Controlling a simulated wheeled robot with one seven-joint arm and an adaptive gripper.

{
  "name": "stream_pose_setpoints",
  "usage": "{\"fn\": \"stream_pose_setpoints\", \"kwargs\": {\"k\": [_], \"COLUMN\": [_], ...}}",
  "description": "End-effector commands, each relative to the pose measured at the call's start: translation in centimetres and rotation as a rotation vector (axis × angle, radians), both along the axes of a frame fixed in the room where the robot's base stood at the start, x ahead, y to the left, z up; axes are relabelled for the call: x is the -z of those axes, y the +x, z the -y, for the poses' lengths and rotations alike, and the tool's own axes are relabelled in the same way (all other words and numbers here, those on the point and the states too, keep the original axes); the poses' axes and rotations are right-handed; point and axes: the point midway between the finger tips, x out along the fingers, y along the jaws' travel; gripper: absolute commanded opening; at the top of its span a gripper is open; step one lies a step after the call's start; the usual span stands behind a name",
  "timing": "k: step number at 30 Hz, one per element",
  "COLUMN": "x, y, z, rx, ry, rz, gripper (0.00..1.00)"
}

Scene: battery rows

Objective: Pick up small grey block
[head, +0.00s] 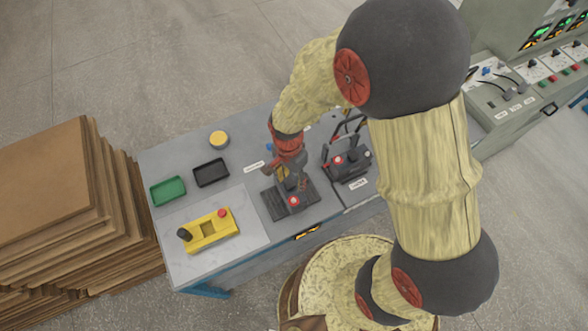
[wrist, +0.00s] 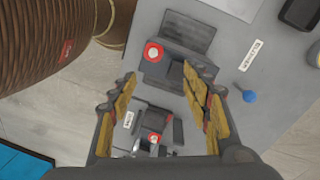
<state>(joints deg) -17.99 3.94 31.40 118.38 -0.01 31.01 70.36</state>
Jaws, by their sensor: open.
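My gripper (head: 289,178) points down over a dark grey fixture with a red button (head: 293,201) on the grey bench. In the wrist view my gripper (wrist: 162,72) has its two yellow-padded fingers spread apart, with nothing held. A small grey block-like part (wrist: 176,77) shows between the fingertips, beside the fixture's red button (wrist: 153,52). I cannot tell whether this part is loose or belongs to the fixture. In the head view my gripper hides part of the fixture, and the block is not clear there.
A second dark device with handles (head: 347,163) stands to the right; it also shows in the wrist view (wrist: 155,128). A green tray (head: 168,191), a black tray (head: 211,173), a yellow-topped round item (head: 219,140) and a yellow control box (head: 209,231) are on the left.

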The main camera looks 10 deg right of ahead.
Motion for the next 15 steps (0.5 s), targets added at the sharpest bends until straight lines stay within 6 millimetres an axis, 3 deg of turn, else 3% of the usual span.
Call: {"fn": "stream_pose_setpoints", "kwargs": {"k": [3, 6, 11, 15], "x": [-0.3, -0.3, 0.1, 1.5], "y": [2.1, 2.5, 2.6, 2.5], "z": [-0.7, -0.8, -0.8, -0.7], "rx": [0.194, 0.306, 0.377, 0.380], "ry": [0.008, 0.010, 0.009, 0.007], "rz": [0.061, 0.078, 0.083, 0.080], "gripper": [0.48, 0.48, 0.48, 0.48]}}
